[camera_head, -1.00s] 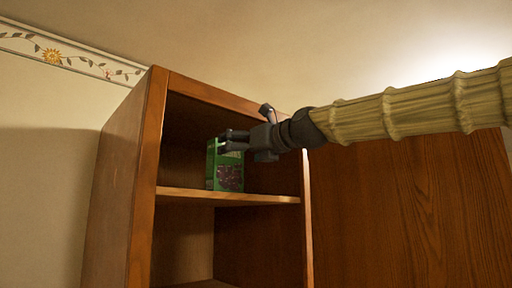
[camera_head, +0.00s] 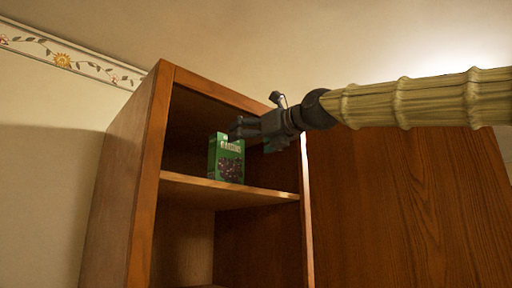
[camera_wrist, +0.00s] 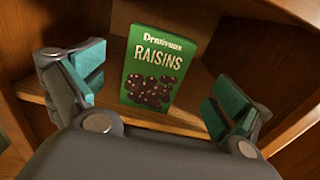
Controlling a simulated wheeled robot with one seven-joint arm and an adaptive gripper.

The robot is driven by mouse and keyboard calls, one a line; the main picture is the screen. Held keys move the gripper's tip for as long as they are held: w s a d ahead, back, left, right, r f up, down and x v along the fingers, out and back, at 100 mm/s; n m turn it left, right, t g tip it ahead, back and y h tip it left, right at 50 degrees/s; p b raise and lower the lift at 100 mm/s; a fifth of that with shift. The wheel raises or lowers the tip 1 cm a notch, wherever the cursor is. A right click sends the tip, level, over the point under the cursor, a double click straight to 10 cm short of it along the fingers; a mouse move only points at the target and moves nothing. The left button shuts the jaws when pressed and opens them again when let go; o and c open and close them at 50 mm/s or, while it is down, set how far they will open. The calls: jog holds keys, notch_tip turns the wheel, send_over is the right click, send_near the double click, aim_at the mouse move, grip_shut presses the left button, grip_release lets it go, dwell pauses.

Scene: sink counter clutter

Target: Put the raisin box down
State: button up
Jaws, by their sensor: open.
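The green raisin box (camera_head: 226,160) stands upright on the upper shelf (camera_head: 230,190) of the wooden cabinet. In the wrist view the raisin box (camera_wrist: 156,68) faces me with its label readable, standing on the shelf beyond my fingers. My gripper (camera_head: 240,130) is at the cabinet opening, just in front and to the right of the box's top. In the wrist view my gripper (camera_wrist: 158,90) has its teal-padded fingers spread wide on either side, with clear gaps to the box. It holds nothing.
The cabinet's left side panel (camera_head: 125,170) and top edge (camera_head: 215,92) frame the opening closely. A wooden door panel (camera_head: 410,200) is on the right. The shelf around the box looks bare, and a lower compartment is open below.

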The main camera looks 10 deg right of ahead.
jog(key=b+v, duration=0.2)
jog(key=b, duration=0.2)
jog(key=shift+f+b, duration=0.1)
jog(key=shift+b, duration=0.3)
jog(key=shift+d, duration=0.1)
